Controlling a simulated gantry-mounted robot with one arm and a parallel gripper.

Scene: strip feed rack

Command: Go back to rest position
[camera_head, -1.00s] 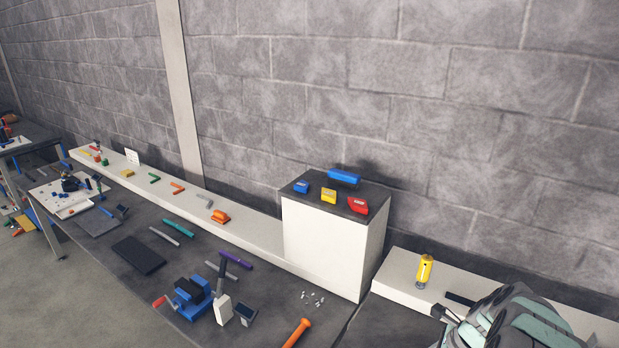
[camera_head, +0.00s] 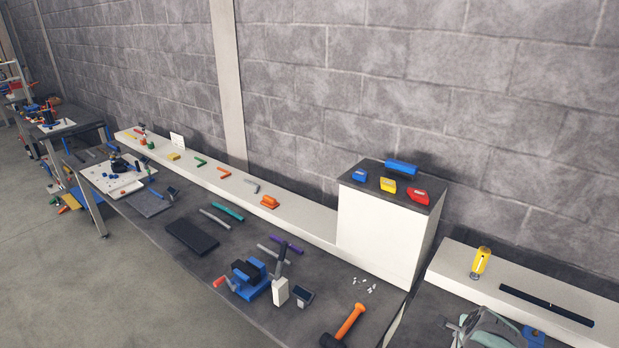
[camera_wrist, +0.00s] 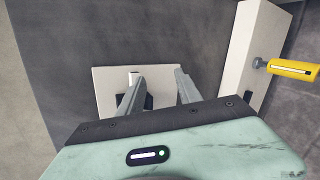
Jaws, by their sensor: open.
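My gripper (camera_wrist: 160,88) is open in the wrist view, with its two grey fingers apart and nothing seen between them. It is above a pale square plate (camera_wrist: 106,82) on a dark bench top. A small white piece and a dark part on that plate are partly hidden by the left finger. In the head view, only a grey-green part of my arm shows at the bottom right edge; the fingertips cannot be made out there.
A yellow cylindrical tool (camera_head: 481,262) stands on a white ledge (camera_head: 452,262); it also shows in the wrist view (camera_wrist: 292,69). A white block (camera_head: 375,235) with coloured items on top rises left of it. An orange-handled hammer (camera_head: 350,322) and a blue vise (camera_head: 250,282) lie on the bench.

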